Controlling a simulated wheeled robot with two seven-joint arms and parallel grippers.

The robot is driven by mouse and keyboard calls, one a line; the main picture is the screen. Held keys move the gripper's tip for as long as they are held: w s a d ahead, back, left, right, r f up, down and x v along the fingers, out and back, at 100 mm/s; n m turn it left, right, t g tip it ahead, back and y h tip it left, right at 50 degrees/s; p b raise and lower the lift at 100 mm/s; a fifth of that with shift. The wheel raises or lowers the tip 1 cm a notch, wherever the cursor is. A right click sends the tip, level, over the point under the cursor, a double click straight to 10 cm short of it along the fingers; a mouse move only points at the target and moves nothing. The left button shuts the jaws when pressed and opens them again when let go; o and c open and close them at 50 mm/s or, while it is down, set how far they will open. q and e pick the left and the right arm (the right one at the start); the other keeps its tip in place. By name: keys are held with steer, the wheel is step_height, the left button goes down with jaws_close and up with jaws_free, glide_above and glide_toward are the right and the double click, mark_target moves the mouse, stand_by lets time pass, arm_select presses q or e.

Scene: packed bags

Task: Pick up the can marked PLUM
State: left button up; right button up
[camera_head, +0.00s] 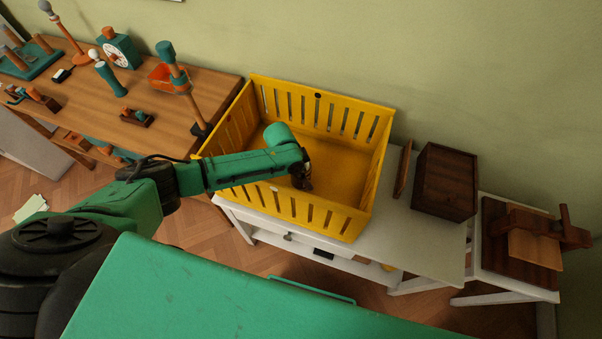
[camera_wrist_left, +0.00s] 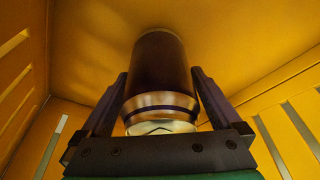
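My left gripper (camera_head: 303,184) reaches down inside the yellow crate (camera_head: 340,222). In the left wrist view a dark can (camera_wrist_left: 162,68) with a silvery end stands between the fingers of this gripper (camera_wrist_left: 160,88). The fingers lie close along both sides of the can and look shut on it. No marking can be read on the can. Whether it is clear of the crate floor cannot be told. In the head view only a dark bit shows at the gripper, and the can is not clear. My right gripper is not in view.
The crate's slotted walls surround the gripper. The crate stands on a white table (camera_head: 425,245). A dark wooden box (camera_head: 445,181) is to its right, with a thin board (camera_head: 403,170) between. A wooden workbench (camera_head: 75,105) with tools is on the left.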

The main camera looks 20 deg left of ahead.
arm_select(q)
jaws_close()
steer(key=shift+r, duration=0.1)
